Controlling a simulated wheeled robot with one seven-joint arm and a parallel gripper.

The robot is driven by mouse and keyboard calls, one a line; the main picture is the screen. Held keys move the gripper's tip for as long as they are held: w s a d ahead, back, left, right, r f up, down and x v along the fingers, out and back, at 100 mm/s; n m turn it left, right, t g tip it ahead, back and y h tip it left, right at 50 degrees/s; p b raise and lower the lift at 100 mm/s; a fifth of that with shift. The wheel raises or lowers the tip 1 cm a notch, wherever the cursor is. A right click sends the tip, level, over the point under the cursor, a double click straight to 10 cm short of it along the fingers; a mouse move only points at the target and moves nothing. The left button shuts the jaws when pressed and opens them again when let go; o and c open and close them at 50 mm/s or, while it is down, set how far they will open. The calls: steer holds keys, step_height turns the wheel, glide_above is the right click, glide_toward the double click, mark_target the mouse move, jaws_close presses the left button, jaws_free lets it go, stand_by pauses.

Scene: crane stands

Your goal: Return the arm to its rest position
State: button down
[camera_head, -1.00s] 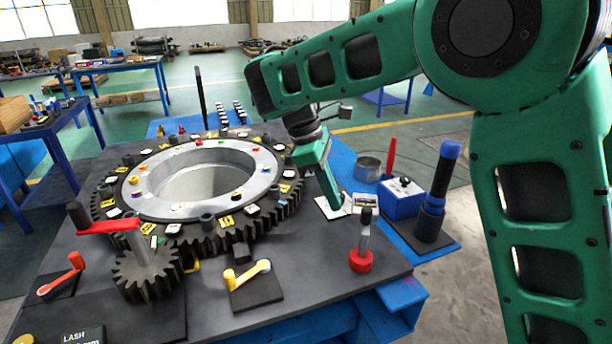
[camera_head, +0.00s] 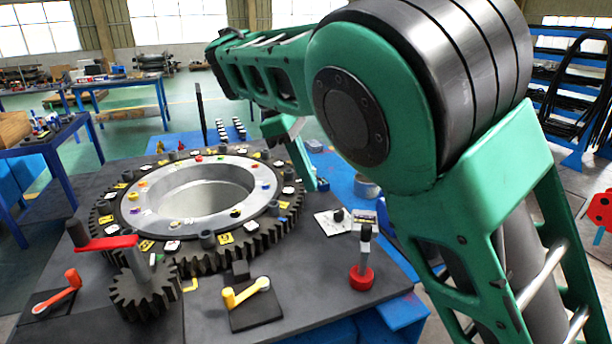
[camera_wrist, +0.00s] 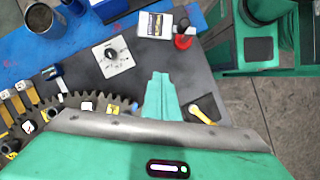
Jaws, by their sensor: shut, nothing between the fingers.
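My gripper (camera_head: 315,186) hangs from my green arm just beyond the right edge of the big ring gear (camera_head: 205,213) in the head view. In the wrist view my gripper (camera_wrist: 158,74) is shut and empty, its green fingers together over the dark tabletop. It appears to touch nothing. My arm is bent, with its large green elbow covering the middle right of the head view and hiding part of the table's right side.
A red-based post (camera_head: 362,276), a white plate with a black knob (camera_head: 338,216), a yellow crank (camera_head: 246,291) and a red-handled pinion (camera_head: 143,292) stand on the table. A grey cup (camera_wrist: 45,18) is at the wrist view's upper left. A shelf rack (camera_head: 570,75) stands at the right.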

steer(key=shift+r, duration=0.15)
steer(key=s+d+f+m+g+y, duration=0.1)
steer(key=s+d+m, duration=0.15)
steer(key=d, duration=0.75)
steer(key=s+d+f+m+y, duration=0.15)
steer(key=d+m, duration=0.25)
steer(key=d, duration=0.6)
steer(key=s+d+f+m+g, duration=0.1)
steer(key=s+d+m, duration=0.15)
steer(key=d, duration=0.75)
steer(key=s+d+f+m+t, duration=0.1)
steer(key=s+d+f+m, duration=0.1)
steer(key=s, duration=0.5)
steer(key=s+d+f+m+t+y, duration=0.1)
steer(key=s+d+f+m, duration=0.2)
steer(key=s+m, duration=0.3)
steer(key=s+d+f+m+t+y, duration=0.1)
steer(key=s+d+f+m, duration=0.2)
steer(key=s, duration=0.7)
steer(key=shift+d+f+m, duration=0.15)
steer(key=shift+f+m, duration=0.55)
steer(key=shift+m, duration=0.1)
steer(key=shift+s, duration=0.1)
